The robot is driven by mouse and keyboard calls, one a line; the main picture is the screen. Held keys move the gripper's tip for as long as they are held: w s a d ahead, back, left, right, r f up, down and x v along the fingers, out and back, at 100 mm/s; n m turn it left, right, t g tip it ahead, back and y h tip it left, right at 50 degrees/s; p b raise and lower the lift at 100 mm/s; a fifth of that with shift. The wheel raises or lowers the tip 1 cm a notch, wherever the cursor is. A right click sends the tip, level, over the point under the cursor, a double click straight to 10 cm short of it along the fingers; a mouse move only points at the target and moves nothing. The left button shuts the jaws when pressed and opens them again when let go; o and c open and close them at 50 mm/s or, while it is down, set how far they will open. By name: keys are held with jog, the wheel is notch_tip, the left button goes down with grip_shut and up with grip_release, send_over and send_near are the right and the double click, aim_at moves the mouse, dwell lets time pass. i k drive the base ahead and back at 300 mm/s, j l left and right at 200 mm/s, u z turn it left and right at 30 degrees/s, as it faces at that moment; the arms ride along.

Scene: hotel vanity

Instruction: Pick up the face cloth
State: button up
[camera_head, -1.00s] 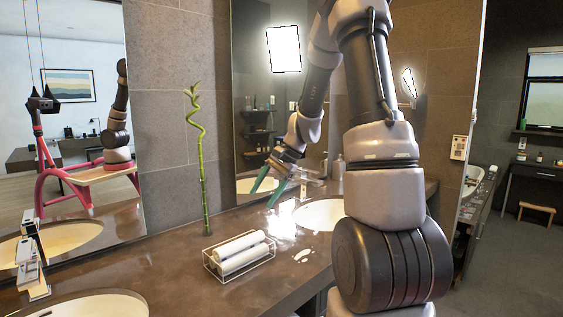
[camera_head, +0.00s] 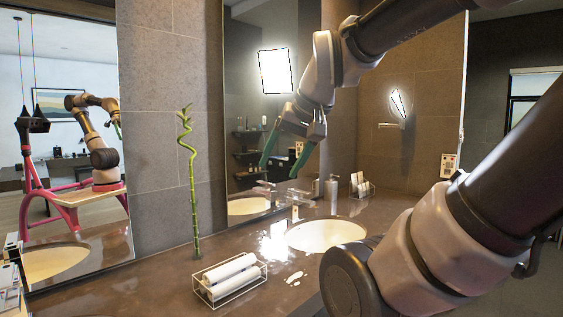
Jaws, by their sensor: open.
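Two white rolls, which look like rolled face cloths (camera_head: 229,267), lie side by side in a clear-sided wire tray (camera_head: 232,297) on the dark vanity counter, at lower centre. My gripper (camera_head: 278,171) is open and empty, with its green fingers spread and pointing down. It is in the air above the counter, higher than the rolls and to their right, near the mirror and faucet. Nothing is between the fingers.
A basin (camera_head: 326,235) with a faucet (camera_head: 294,208) is right of the tray. A soap dispenser (camera_head: 332,192) and a small rack with white items (camera_head: 361,187) stand behind. A tall bamboo stalk (camera_head: 194,205) stands behind the tray. Mirrors line the wall.

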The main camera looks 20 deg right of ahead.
aim_at(213, 276)
jog(key=i+l+u, duration=0.15)
jog(key=l+u, duration=0.25)
jog(key=i+l+u, duration=0.1)
jog(key=l+u, duration=0.25)
